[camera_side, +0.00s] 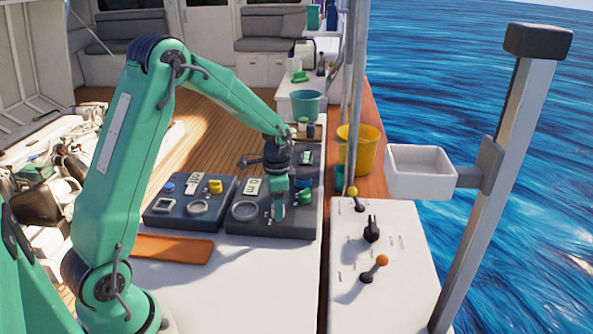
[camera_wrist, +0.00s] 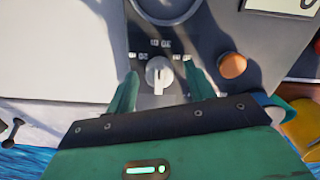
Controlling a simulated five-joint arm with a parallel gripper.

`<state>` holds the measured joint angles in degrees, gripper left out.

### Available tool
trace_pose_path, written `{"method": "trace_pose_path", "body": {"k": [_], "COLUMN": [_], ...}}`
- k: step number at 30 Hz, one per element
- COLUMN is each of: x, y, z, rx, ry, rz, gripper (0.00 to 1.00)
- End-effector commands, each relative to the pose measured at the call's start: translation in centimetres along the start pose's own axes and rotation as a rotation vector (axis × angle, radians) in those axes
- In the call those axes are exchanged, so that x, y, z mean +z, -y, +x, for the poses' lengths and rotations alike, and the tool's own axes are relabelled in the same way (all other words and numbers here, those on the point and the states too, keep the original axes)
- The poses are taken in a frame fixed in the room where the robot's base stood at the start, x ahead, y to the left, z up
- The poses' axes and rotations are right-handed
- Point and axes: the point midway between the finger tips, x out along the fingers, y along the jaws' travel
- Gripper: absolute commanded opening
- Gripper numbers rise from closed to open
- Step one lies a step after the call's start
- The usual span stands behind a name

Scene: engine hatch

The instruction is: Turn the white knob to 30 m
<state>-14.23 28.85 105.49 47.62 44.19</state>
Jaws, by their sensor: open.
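The white knob (camera_wrist: 158,73) is round with a narrow raised grip, set on a grey panel (camera_wrist: 212,25) in the wrist view. Small pale number marks curve around its far side; they are too blurred to read surely. Which mark the knob points to I cannot tell. My gripper (camera_wrist: 160,72) is open, with one green finger on each side of the knob and a visible gap to it on both sides. In the side view my gripper (camera_side: 279,208) points down over the front part of the right dark panel (camera_side: 240,224). The knob is hidden there.
An orange button (camera_wrist: 233,65) sits close to the right finger. A round gauge (camera_side: 245,211) and a label card (camera_side: 254,187) share the panel. A left panel (camera_side: 160,213) has a yellow knob (camera_side: 215,186). Levers stand on a white box (camera_side: 385,225) at right.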

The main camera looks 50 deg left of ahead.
Motion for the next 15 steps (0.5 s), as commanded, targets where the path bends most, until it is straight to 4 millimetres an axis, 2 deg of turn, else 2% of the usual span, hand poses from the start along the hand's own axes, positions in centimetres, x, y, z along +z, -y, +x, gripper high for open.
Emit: {"method": "trace_pose_path", "body": {"k": [5,15], "x": [-0.1,0.0], "y": [0.1,0.1], "z": [-1.5,-5.8], "rx": [-0.003,-0.003], "ry": [-0.003,-0.003], "rz": [0.0,-0.001], "gripper": [0.53,0.53]}}
